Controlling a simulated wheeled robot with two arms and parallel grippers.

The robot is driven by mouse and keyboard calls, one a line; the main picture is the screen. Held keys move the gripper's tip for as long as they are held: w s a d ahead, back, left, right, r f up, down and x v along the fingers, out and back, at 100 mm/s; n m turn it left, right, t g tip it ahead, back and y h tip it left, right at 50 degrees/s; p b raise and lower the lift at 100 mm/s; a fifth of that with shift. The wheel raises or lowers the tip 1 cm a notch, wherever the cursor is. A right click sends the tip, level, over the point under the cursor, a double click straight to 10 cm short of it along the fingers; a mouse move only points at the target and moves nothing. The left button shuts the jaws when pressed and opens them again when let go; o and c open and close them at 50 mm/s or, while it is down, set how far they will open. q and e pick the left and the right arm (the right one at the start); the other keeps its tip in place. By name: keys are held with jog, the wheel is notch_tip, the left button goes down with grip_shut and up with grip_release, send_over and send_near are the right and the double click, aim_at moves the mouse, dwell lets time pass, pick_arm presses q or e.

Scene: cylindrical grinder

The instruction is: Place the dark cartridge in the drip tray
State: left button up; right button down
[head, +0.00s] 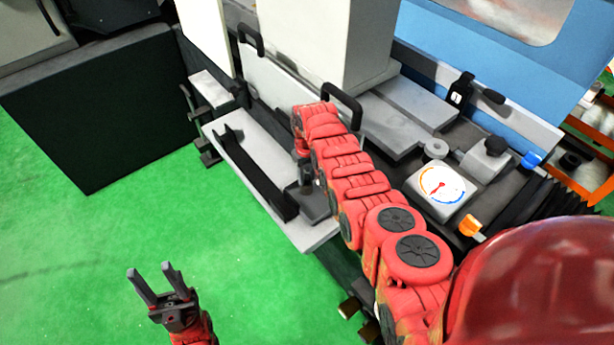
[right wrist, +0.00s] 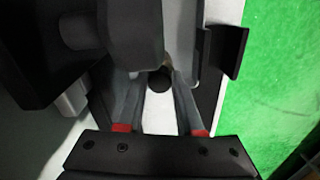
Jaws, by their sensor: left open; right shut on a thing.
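My right gripper (head: 308,182) is over the right part of a light grey tray-like ledge (head: 310,236) on the machine's front, which looks like the drip tray. In the right wrist view, its two grey fingers (right wrist: 158,95) are closed around a small dark round-ended piece (right wrist: 158,80), apparently the dark cartridge. Most of that piece is hidden, and I cannot tell whether it touches the surface below. My left gripper (head: 160,285) is open and empty, over the green floor, away from the machine.
A long black rail (head: 255,177) runs along the ledge. Black handles (head: 343,104) and a white housing (head: 325,45) stand behind. A dial gauge (head: 441,190) and an orange knob (head: 471,226) are to the right. The green floor (head: 100,255) at left is clear.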

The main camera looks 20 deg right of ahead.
jog(key=shift+f, duration=0.35)
jog(key=shift+f, duration=0.1)
jog(key=c, duration=0.6)
grip_release()
jog(key=shift+o, duration=0.2)
